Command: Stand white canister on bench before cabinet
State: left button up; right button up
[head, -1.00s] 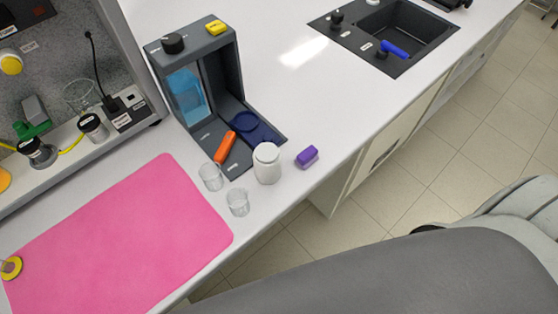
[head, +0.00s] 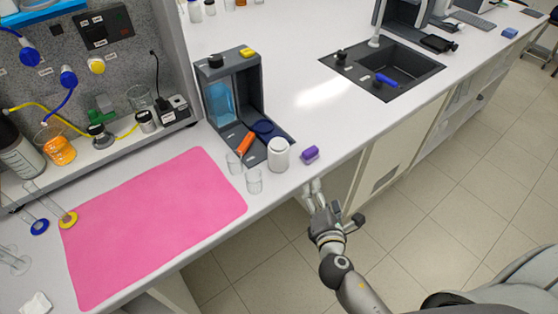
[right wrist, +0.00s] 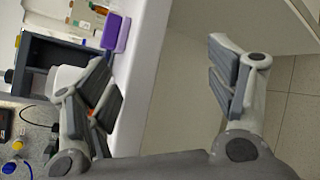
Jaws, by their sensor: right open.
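The white canister (head: 278,155) stands upright on the white bench (head: 290,60), just in front of the dark base of the small grey open cabinet (head: 214,74). In the right wrist view the canister (right wrist: 68,78) is partly hidden behind one finger. My right gripper (head: 314,188) is open and empty beside the bench's front edge, to the right of and nearer than the canister. In the right wrist view its fingers (right wrist: 160,85) are spread wide with nothing between them. My left gripper is not in view.
A purple block (head: 310,153) lies right of the canister. Two clear beakers (head: 254,181) stand close on its left. An orange object (head: 244,142) and a blue ring (head: 263,127) lie on the cabinet base. A pink mat (head: 150,225) covers the bench at left; a sink (head: 400,70) is farther right.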

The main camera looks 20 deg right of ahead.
notch_tip(320, 180, up, 3)
jog(key=w+a+n+t+y, duration=0.1)
jog(key=w+a+n+t, duration=0.15)
jog(key=n, duration=0.25)
jog(key=n+t+y, duration=0.1)
jog(key=n+y, duration=0.3)
jog(key=n, duration=0.5)
send_near(282, 159)
jog(key=w, duration=0.2)
jog(key=w+p, duration=0.2)
jog(key=w, duration=0.3)
jog(key=shift+a+f, duration=0.1)
jog(key=shift+w+a+f, duration=0.1)
jog(key=shift+w+f, duration=0.05)
jog(key=shift+w, duration=2.9)
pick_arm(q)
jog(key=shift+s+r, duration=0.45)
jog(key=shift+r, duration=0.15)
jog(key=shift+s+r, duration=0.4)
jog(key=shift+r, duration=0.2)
pick_arm(e)
jog(key=shift+s, duration=0.1)
jog(key=shift+c, duration=0.7)
jog(key=c, duration=1)
pick_arm(q)
jog(key=shift+p, duration=0.3)
pick_arm(e)
jog(key=shift+c, duration=1.2)
